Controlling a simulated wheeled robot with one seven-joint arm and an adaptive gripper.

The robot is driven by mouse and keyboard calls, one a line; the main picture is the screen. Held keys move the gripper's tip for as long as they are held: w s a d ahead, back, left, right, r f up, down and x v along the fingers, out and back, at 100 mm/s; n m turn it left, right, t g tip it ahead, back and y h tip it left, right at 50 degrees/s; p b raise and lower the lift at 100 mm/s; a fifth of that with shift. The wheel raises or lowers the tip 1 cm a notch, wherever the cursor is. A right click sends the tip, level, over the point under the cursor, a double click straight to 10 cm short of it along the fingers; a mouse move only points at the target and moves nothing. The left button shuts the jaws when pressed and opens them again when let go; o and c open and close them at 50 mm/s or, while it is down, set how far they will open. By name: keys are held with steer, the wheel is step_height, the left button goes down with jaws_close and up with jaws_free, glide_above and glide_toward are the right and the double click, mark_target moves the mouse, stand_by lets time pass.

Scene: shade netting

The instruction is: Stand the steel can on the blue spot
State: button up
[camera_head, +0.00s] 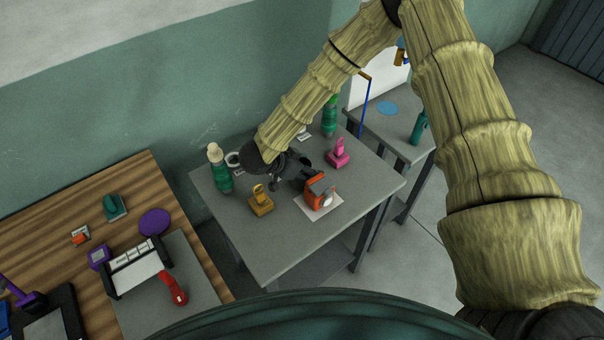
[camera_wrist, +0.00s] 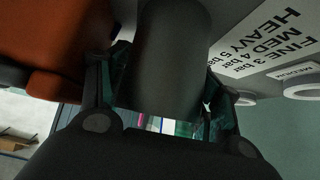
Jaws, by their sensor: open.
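The blue spot (camera_head: 387,108) is a flat light-blue disc on the small grey table at the right, with nothing standing on it. My gripper (camera_head: 303,172) is low over the middle grey table, close to the orange device. In the wrist view, a dark grey cylinder (camera_wrist: 172,62), apparently the steel can, lies between the two spread fingers of my gripper (camera_wrist: 165,95). The jaws are open, and contact with the cylinder cannot be told. In the head view my gripper and wrist hide most of that place, so the can is not clearly made out there.
An orange device (camera_head: 318,190) stands close beside my gripper, and a pink one (camera_head: 338,153) and a yellow one (camera_head: 261,201) are near. A teal bottle (camera_head: 418,128) stands near the blue spot. A gap separates the tables.

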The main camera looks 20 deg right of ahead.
steer(key=shift+w+d+f, duration=0.1)
steer(key=shift+d+f, duration=0.25)
steer(key=shift+f, duration=0.05)
steer(key=shift+c, duration=0.3)
steer(key=c, duration=0.7)
steer(key=shift+r, duration=0.1)
steer(key=shift+c, duration=0.6)
